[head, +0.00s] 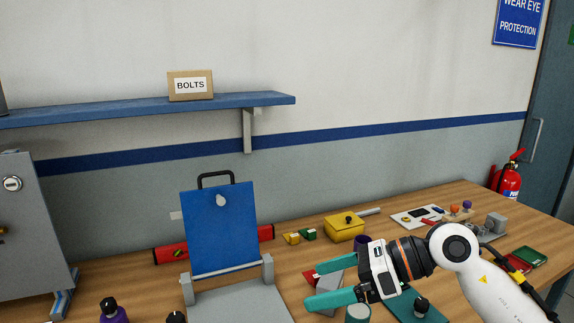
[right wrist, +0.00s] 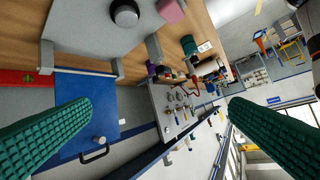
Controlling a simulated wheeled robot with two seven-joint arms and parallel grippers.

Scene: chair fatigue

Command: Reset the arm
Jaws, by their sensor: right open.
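A blue upright panel (head: 218,232) with a dark handle on top stands at the back of a grey base (head: 240,302) on the bench. The panel also shows in the right wrist view (right wrist: 72,112), with the grey base (right wrist: 88,38) beside it. My right gripper (head: 311,289) has its teal fingers spread, to the right of the base. In the right wrist view its two fingers are wide apart with nothing held between them. A grey block shows partly behind the fingers in the head view. My left gripper is not in view.
A yellow box (head: 344,229) and a red level (head: 167,254) lie at the back of the wooden bench. A blue shelf (head: 130,110) holds a BOLTS box (head: 190,87).

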